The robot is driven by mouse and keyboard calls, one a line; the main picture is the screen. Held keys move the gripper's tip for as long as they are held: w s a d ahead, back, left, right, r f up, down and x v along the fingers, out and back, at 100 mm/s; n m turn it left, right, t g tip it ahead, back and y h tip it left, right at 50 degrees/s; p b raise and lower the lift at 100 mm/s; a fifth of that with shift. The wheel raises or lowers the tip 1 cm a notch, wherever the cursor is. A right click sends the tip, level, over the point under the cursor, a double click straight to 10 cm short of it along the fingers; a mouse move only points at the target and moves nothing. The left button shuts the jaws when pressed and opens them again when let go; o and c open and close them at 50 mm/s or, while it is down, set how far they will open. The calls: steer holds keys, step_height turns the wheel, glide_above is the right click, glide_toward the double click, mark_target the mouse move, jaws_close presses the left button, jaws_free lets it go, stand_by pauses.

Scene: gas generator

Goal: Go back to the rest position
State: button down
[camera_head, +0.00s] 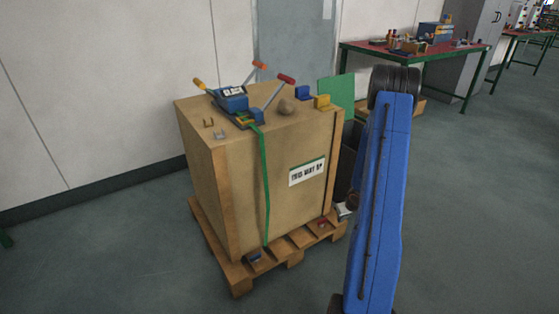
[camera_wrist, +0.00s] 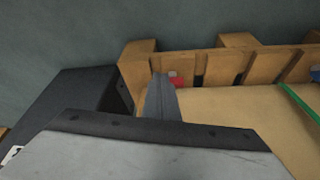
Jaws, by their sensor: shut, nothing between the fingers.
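My gripper (camera_wrist: 160,85) shows in the wrist view with its fingers closed together and nothing held. It is beside the large wooden crate (camera_wrist: 240,115), close to its side and above the pallet (camera_wrist: 215,62) edge. In the head view my blue arm stands upright at the right of the crate (camera_head: 230,170) and partly hides what is behind it. I cannot clearly make out the fingers there.
The crate stands on a pallet (camera_head: 240,277), with a blue tensioning tool (camera_head: 232,100) and a green strap (camera_head: 264,185). A dark bin (camera_wrist: 65,110) stands close beside my gripper. A red-topped workbench (camera_head: 415,52) is behind. The floor at right is clear.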

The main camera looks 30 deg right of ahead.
steer(key=w+a+r+h, duration=0.1)
steer(key=a+r, duration=0.2)
steer(key=r, duration=0.6)
steer(key=w+a+r+h, duration=0.1)
steer(key=w+a+r, duration=0.1)
steer(key=r, duration=0.8)
steer(key=s+a+r+h, duration=0.1)
steer(key=s+a+r, duration=0.1)
steer(key=a+r, duration=0.45)
steer(key=s+a+r, duration=0.2)
steer(key=a+r, duration=0.2)
steer(key=r, duration=0.5)
steer(key=s+a+r, duration=1)
steer(key=s+a, duration=0.1)
steer(key=a, duration=0.3)
steer(key=s+a+r+n+y, duration=0.2)
steer(key=s+a+r+y, duration=0.1)
steer(key=s+a, duration=0.8)
steer(key=s, duration=0.4)
steer(key=shift+r+t+y, duration=0.2)
steer(key=shift+t+y, duration=0.1)
